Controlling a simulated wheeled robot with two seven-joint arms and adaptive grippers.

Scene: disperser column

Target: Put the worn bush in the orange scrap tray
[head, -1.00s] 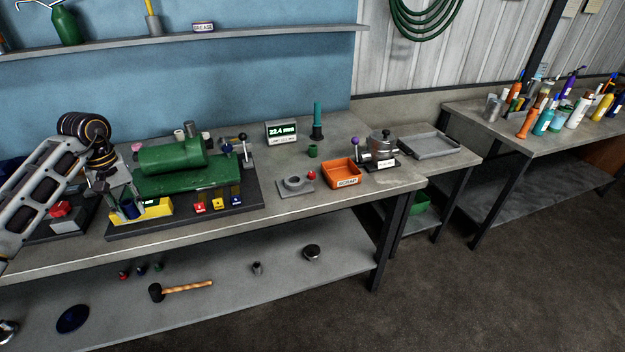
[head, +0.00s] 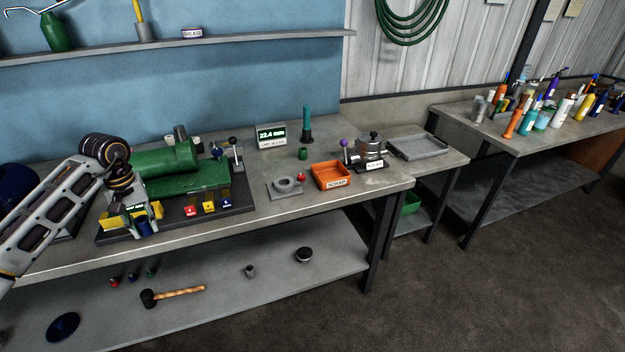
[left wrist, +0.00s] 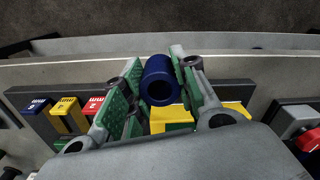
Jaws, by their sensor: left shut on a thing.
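My left gripper (head: 141,219) is shut on a blue hollow bush (left wrist: 160,82). In the left wrist view the bush sits between the two green-padded fingers, its open bore facing the camera. My right gripper is in neither view.
A green machine (head: 172,158) sits behind the gripper on a dark base with numbered coloured blocks (head: 208,206). A green bush (head: 303,153) and a display (head: 271,136) stand behind.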

